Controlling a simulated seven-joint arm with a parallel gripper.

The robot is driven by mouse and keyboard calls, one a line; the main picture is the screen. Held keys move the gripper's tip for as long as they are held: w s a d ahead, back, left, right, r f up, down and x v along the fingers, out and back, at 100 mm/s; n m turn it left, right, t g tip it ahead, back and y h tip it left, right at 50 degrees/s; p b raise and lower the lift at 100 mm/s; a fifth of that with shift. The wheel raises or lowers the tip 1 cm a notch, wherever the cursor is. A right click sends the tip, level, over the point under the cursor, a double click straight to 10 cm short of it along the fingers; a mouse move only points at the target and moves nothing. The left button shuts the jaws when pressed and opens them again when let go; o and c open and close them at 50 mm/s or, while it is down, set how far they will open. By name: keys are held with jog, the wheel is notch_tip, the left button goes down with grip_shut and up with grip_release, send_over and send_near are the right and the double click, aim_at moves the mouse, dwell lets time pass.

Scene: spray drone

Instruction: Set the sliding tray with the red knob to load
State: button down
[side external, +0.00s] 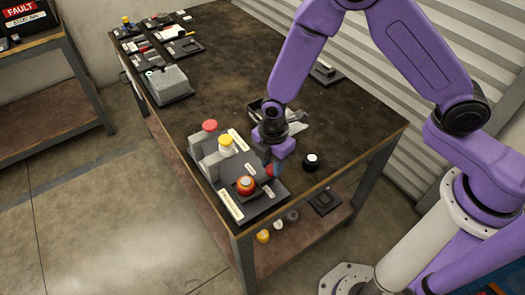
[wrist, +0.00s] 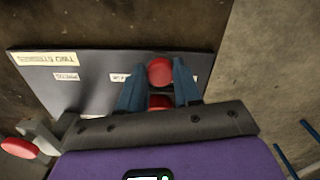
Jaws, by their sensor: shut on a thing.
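In the wrist view a round red knob (wrist: 160,72) sits between the two blue fingers of my gripper (wrist: 158,88), which is shut on it. A second red part (wrist: 158,103) shows below it, between the fingers. The knob is over a dark grey panel (wrist: 95,97) with white labels; one label beside the left finger is partly covered, and I cannot read load on any. In the side view my gripper (side external: 272,165) reaches down at the panel's right side (side external: 268,202), and a bit of the red knob (side external: 271,171) shows there. The tray's slide position is hidden.
On the same panel stand a red-topped lever (side external: 209,126), a yellow-topped lever (side external: 226,142) and a red-orange button (side external: 246,185). A black knob with a white top (side external: 312,161) is to the right. A grey box (side external: 168,84) stands farther back; the table's middle is mostly clear.

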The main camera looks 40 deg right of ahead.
jog(key=shift+s, duration=0.55)
jog(key=c, duration=0.8)
grip_release()
jog(key=shift+s, duration=0.1)
jog(key=shift+r, duration=0.25)
notch_tip(320, 180, up, 17)
jog(key=shift+f, duration=0.1)
